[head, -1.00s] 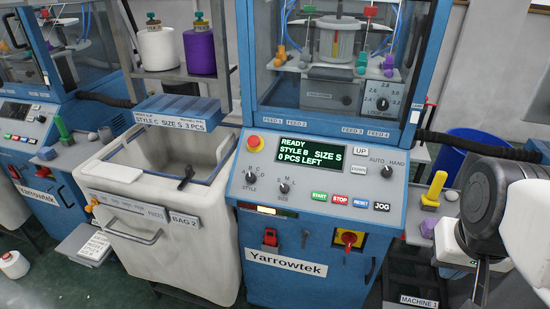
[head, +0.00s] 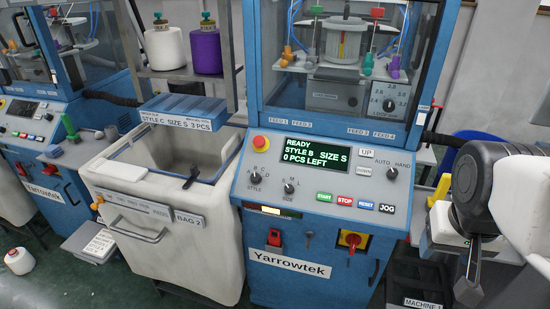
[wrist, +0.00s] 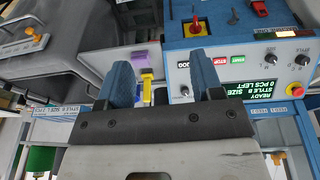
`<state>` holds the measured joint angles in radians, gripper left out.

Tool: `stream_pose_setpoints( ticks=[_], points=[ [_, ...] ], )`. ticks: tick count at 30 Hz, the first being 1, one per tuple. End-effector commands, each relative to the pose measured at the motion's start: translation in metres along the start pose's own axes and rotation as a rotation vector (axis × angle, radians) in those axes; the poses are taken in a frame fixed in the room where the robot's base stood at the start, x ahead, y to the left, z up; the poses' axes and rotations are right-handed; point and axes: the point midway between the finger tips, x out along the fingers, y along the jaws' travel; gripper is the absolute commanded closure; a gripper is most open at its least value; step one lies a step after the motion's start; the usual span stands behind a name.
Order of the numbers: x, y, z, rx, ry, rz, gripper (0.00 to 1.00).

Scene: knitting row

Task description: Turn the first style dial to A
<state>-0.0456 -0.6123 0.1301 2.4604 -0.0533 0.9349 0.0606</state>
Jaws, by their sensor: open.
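The style dial (head: 255,178) is a small dark knob on the sloped panel of the Yarrowtek machine, with letters around it; its exact pointer direction is too small to read. The green display (head: 316,155) above reads READY, STYLE B, SIZE S, 0 PCS LEFT. The size dial (head: 289,194) is to its right. My gripper (head: 468,284) hangs right of the panel, well away from the style dial. In the wrist view its two blue fingers (wrist: 162,75) are apart with nothing held. There the panel appears upside down, with the style dial (wrist: 299,60) at far right.
The START (head: 324,196), STOP (head: 344,201), RESET (head: 366,206) and JOG (head: 387,209) buttons line the panel's lower edge. A red emergency button (head: 260,143) sits above the style dial. A grey bin (head: 150,240) stands left of the machine.

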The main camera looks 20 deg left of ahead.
Motion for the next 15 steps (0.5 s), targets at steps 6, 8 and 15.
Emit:
stream_pose_setpoints(
  ticks=[6, 8, 15],
  points=[
    [0.003, -0.025, -0.05, -0.06, 0.001, 0.034, 0.4],
    [0.004, -0.035, -0.064, -0.078, 0.003, 0.044, 0.4],
    [0.015, -0.08, -0.12, -0.148, 0.021, 0.084, 0.4]
  ],
)
